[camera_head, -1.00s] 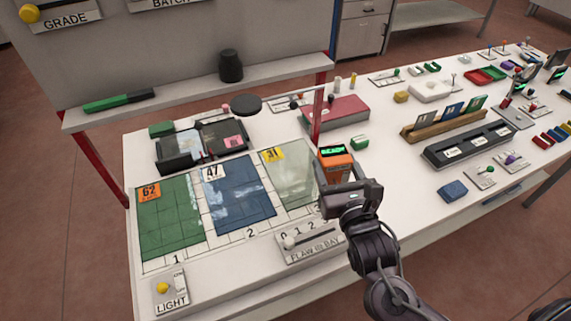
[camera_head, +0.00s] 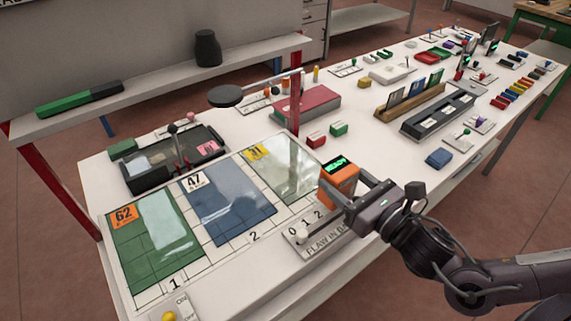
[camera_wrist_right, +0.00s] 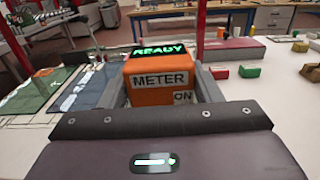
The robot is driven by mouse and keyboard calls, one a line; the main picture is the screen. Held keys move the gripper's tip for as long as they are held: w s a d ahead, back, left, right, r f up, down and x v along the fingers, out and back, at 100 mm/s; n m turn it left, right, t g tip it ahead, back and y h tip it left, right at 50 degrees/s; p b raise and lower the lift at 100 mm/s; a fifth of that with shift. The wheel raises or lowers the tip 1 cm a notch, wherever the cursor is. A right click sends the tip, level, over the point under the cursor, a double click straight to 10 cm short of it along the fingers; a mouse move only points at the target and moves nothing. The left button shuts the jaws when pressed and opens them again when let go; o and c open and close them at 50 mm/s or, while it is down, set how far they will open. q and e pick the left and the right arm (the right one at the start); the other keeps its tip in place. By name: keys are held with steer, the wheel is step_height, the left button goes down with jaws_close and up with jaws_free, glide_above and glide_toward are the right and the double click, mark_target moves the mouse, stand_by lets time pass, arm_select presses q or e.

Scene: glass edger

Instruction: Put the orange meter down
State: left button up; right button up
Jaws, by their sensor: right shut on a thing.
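The orange meter (camera_head: 340,182) is a small box with a green "READY" display on top. My right gripper (camera_head: 350,196) is shut on it, near the right end of the clear glass pane with the yellow tag. In the right wrist view the meter (camera_wrist_right: 165,82) sits between the two fingers (camera_wrist_right: 163,95), with "METER" and "ON" labels facing me. I cannot tell whether its underside touches the table. My left gripper is not in view.
The white table (camera_head: 345,155) holds green (camera_head: 150,240), blue (camera_head: 228,200) and clear (camera_head: 285,165) panes. The "FLAW IN BAY" plate (camera_head: 310,238) lies just in front of the meter. Red and green blocks (camera_head: 317,141) stand behind it. A red post (camera_head: 295,105) rises nearby.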

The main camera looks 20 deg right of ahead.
steer(key=f+x, duration=0.1)
steer(key=x, duration=0.5)
steer(key=f+x, duration=0.1)
steer(key=x, duration=0.4)
steer(key=f+p+x, duration=0.1)
steer(key=x, duration=0.5)
steer(key=shift+w+a, duration=0.1)
steer(key=shift+w, duration=0.25)
steer(key=shift+f, duration=0.35)
steer(key=o, duration=1.1)
steer(key=shift+s+r, duration=0.1)
steer(key=b+v, duration=0.1)
steer(key=v, duration=0.9)
steer(key=shift+s+b, duration=0.1)
steer(key=shift+b, duration=0.25)
steer(key=shift+v, duration=0.8)
